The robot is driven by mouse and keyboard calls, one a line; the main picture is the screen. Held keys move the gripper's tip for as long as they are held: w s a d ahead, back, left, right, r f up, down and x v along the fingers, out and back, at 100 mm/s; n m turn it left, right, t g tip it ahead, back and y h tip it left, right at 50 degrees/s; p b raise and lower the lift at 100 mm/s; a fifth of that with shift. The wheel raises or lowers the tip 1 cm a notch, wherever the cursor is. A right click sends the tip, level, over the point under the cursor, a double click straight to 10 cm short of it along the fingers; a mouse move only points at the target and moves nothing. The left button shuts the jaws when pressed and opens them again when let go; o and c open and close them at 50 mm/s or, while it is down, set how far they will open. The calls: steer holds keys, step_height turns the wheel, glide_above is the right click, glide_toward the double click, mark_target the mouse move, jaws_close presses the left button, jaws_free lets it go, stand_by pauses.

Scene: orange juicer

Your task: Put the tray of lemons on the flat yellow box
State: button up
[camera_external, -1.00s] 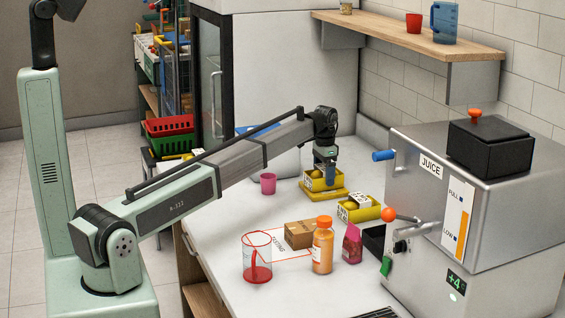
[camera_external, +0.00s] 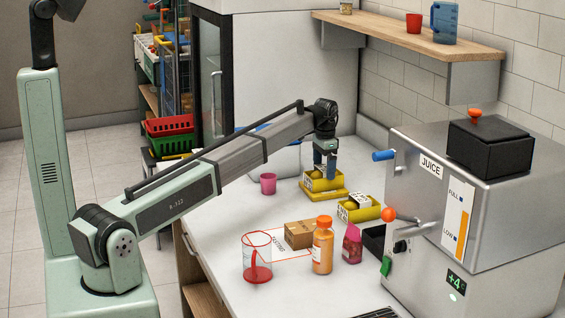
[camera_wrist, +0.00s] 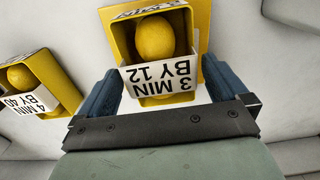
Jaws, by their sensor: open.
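A yellow tray of lemons (camera_external: 316,184) sits on the flat yellow box (camera_external: 342,193) on the white counter. In the wrist view the tray (camera_wrist: 119,42) holds lemons behind a white card reading "3 MIN BY 12", and a strip of yellow (camera_wrist: 205,22) shows beside it, apparently the flat box. My gripper (camera_external: 326,172) is right above the tray. In the wrist view its blue fingers (camera_wrist: 163,85) are spread on both sides of the card and hold nothing. A second yellow tray of lemons (camera_external: 350,213), with a "4 MIN BY 40" card (camera_wrist: 33,98) in the wrist view, stands beside it.
A pink cup (camera_external: 268,184) stands left of the trays. A cardboard box (camera_external: 299,235), an orange bottle (camera_external: 322,246), a pink packet (camera_external: 352,245) and a clear jug (camera_external: 257,262) stand nearer the front. The juicer (camera_external: 455,215) bounds the right side.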

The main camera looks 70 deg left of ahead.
mark_target(324, 168)
step_height(324, 168, up, 10)
steer(key=shift+f, duration=0.15)
